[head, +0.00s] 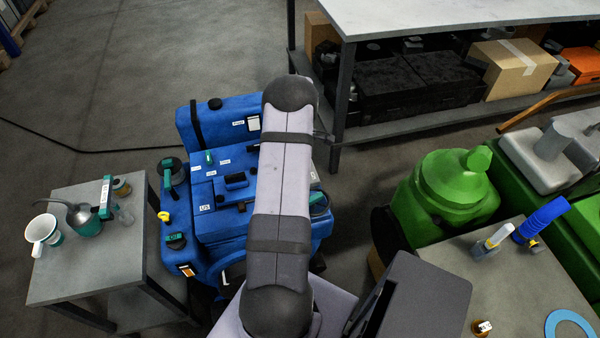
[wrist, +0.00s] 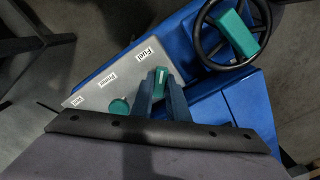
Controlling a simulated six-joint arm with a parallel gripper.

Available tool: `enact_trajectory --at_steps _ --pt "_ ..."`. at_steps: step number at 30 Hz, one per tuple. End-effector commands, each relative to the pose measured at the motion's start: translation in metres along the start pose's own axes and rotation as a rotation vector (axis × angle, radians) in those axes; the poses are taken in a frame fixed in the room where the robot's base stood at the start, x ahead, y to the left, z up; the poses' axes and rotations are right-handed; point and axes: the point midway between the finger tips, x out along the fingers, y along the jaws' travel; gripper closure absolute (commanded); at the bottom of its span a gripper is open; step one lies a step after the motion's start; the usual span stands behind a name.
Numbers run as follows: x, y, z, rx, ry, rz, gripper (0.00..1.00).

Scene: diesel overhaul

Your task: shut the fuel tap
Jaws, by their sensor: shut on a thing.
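The fuel tap (wrist: 161,76) shows in the wrist view as a small teal lever with a pale strip. It sits on a grey panel (wrist: 92,92), beside a label reading "Fuel". My gripper (wrist: 160,86) has its two dark fingers on either side of the lever and is shut on it. The tap's base is hidden by the fingers. In the head view my own arm covers the gripper and the tap, over the right part of the blue engine (head: 222,222).
A black handwheel with a teal grip (wrist: 238,34) is close to the right of the fingers. A teal knob (wrist: 119,107) is left of them. A side table (head: 75,275) holds an oil can (head: 88,222) and mug (head: 43,232). A green machine (head: 447,190) stands right.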

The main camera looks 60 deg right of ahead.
Motion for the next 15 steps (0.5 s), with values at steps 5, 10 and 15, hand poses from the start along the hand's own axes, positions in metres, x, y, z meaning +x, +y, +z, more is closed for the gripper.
enact_trajectory --at_steps 5,10,15 --pt "-0.0002 -0.0003 0.0004 -0.038 -0.001 -0.001 1.00" --pt "-0.0003 -0.0004 0.0005 -0.199 -0.001 -0.001 1.00" --pt "0.0000 -0.0005 0.0005 -0.360 -0.001 -0.002 1.00"
